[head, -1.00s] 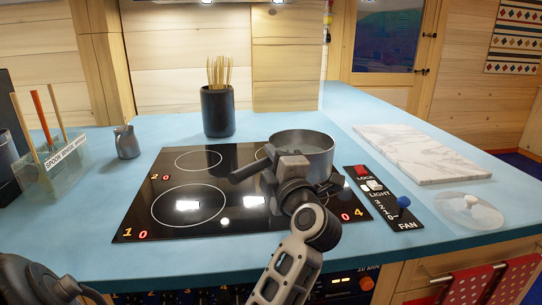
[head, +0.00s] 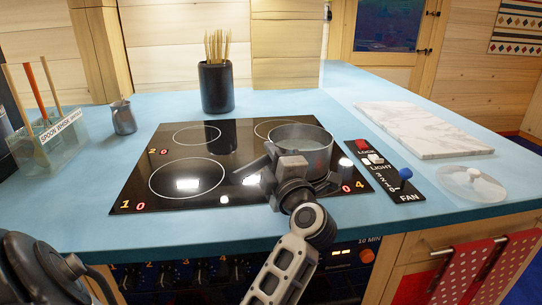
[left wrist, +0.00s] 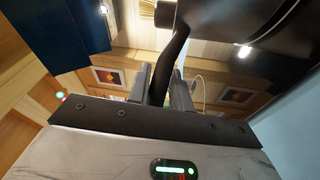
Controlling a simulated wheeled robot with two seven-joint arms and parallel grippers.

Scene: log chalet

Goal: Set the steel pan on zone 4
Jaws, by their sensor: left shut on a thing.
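The steel pan (head: 322,160) is upright over the front right of the black glass hob (head: 150,205), by the label 4 (head: 359,187). It hides the ring of zone 4. I cannot tell whether its base touches the glass. My left gripper (head: 284,160) is shut on the pan's dark handle (head: 246,171), at the pan's near left side. In the left wrist view the dark handle (left wrist: 172,62) passes between the fingers (left wrist: 161,84), with the pan's underside (left wrist: 235,18) above. My right gripper is not in view.
A switch panel (head: 385,175) and a clear lid (head: 470,182) lie right of the hob, with a marble board (head: 425,130) behind. A skewer pot (head: 216,88) stands behind the hob; a small jug (head: 123,117) stands left. The other hob rings are bare.

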